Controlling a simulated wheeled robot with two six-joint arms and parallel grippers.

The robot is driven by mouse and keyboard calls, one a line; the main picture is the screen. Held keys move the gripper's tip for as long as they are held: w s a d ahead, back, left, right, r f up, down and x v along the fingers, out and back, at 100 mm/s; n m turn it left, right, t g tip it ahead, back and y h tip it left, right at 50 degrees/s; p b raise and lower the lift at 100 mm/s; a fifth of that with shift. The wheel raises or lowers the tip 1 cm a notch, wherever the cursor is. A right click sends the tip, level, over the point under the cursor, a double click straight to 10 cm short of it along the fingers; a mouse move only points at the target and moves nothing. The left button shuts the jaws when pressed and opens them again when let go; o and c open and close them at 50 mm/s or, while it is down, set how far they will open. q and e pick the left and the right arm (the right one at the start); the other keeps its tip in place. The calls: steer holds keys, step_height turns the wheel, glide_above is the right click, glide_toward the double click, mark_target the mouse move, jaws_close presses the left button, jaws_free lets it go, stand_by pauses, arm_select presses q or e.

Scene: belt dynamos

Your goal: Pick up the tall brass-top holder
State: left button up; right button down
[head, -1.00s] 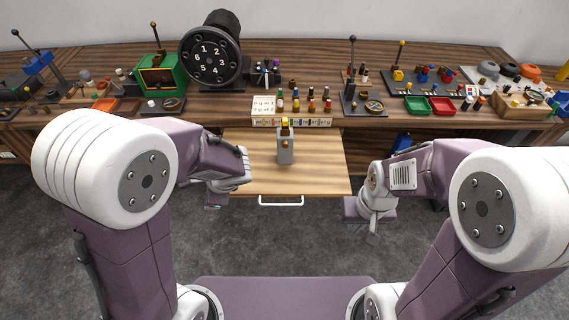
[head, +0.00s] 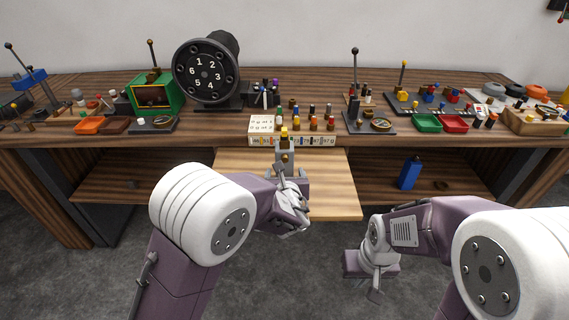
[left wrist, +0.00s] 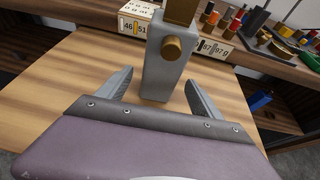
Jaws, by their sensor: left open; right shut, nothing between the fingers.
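The tall brass-top holder (head: 285,158) is a grey upright block with a brass top, standing on the pulled-out wooden drawer board. In the left wrist view the holder (left wrist: 166,72) stands upright between and just beyond the fingertips, with a round brass knob on its near face. My left gripper (left wrist: 158,88) is open, one finger to each side of the holder's lower part. Whether either finger touches it I cannot tell. In the head view my left gripper (head: 290,176) partly covers the holder. My right gripper (head: 374,288) is shut and empty, low over the floor at the right.
The board (head: 335,195) is otherwise bare. Behind it, a numbered rack (head: 290,139) with several coloured pegs stands on the bench edge. A blue bottle (head: 409,173) stands on the shelf to the right. A black dial machine (head: 207,72) and a green box (head: 155,95) stand back left.

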mark_target(284, 156)
arm_select(q)
steer(key=x, duration=0.5)
steer(key=shift+w+r, duration=0.15)
steer(key=shift+r, duration=0.15)
steer(key=shift+r, duration=0.1)
steer(key=c, duration=0.3)
jaws_close()
steer(key=shift+r+p, duration=0.65)
steer(key=shift+r, duration=1.35)
steer(key=s+d+r+p, duration=0.3)
steer(key=s+d+r, duration=0.3)
steer(key=d, duration=0.4)
steer(key=shift+r, duration=0.5)
